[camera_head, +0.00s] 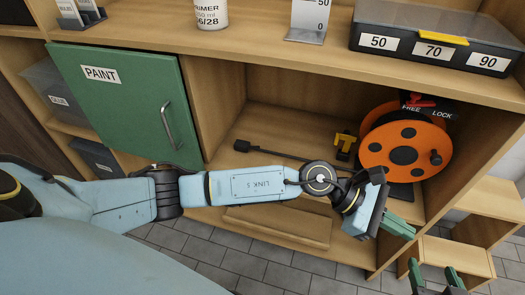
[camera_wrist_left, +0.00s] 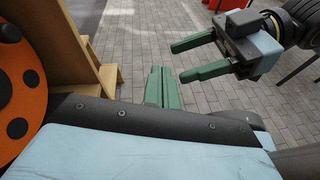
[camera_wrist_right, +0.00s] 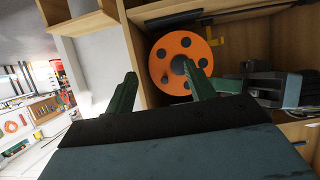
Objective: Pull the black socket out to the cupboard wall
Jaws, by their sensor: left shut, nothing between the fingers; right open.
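The black socket (camera_head: 242,146) lies on the floor of the open compartment, near its left wall (camera_head: 215,80). Its black cable (camera_head: 275,154) runs right, towards the orange cable reel (camera_head: 405,147), and is partly hidden behind my left arm. The reel also shows in the right wrist view (camera_wrist_right: 172,50). My left gripper (camera_head: 400,226) is shut and empty, in front of the reel and apart from the socket; its fingers show in the left wrist view (camera_wrist_left: 160,86). My right gripper (camera_head: 434,272) is open and empty, lower right; it also shows in the left wrist view (camera_wrist_left: 190,58).
A red lever (camera_head: 420,101) sits by the FREE and LOCK labels above the reel. A yellow piece (camera_head: 345,140) stands left of the reel. The green PAINT door (camera_head: 125,110) is left of the compartment. A low wooden step (camera_head: 455,256) stands at right. Tiled floor lies in front.

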